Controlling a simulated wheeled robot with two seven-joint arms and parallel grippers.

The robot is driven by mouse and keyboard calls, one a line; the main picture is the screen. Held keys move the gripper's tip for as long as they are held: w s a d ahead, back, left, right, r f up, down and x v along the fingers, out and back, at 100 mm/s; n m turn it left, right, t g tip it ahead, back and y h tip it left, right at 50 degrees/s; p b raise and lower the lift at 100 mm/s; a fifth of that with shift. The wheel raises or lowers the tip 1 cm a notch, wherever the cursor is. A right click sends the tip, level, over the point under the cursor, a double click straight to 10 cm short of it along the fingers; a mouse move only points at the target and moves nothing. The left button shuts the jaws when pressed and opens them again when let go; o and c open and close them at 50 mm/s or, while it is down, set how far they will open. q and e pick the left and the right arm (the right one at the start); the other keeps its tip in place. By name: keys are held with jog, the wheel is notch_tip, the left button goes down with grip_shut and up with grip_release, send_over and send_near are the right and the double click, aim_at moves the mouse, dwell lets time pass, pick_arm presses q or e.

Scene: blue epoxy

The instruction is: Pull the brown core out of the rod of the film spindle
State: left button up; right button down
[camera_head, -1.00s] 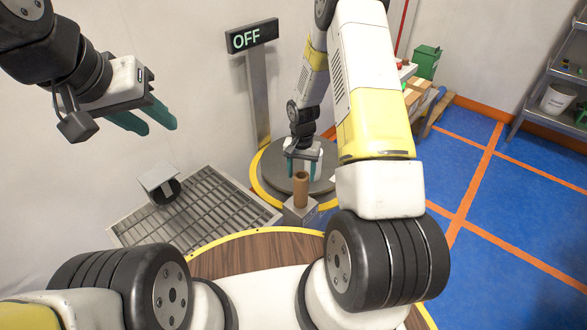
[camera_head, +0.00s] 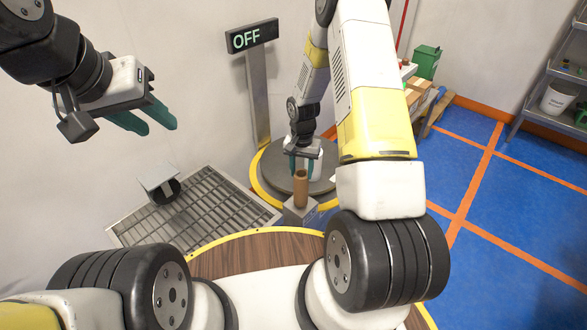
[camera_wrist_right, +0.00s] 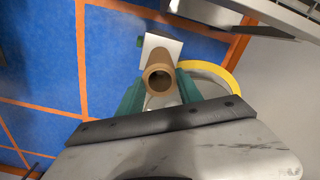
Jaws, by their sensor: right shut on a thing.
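The brown core (camera_head: 301,190) is a hollow tube standing upright on a grey block (camera_head: 299,213), which I take as the film spindle's base. The rod is hidden in the head view. In the right wrist view the open end of the core (camera_wrist_right: 159,77) faces the camera, with the block's pale plate (camera_wrist_right: 158,47) beyond it. My right gripper (camera_head: 302,164) is at the upper end of the core, and its teal fingers (camera_wrist_right: 160,92) are shut on it from both sides. My left gripper (camera_head: 150,118) is open and empty, high at the left, away from the core.
A dark round turntable (camera_head: 276,178) with a yellow rim lies behind the core. A post bears an OFF sign (camera_head: 252,37). A metal grate (camera_head: 208,212) lies to the left. Blue floor (camera_head: 500,230) with orange lines is clear at the right; shelves (camera_head: 553,75) stand beyond.

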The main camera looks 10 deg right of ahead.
jog(key=shift+r, duration=0.35)
notch_tip(320, 180, up, 12)
jog(key=shift+f, duration=0.25)
dwell(0.8)
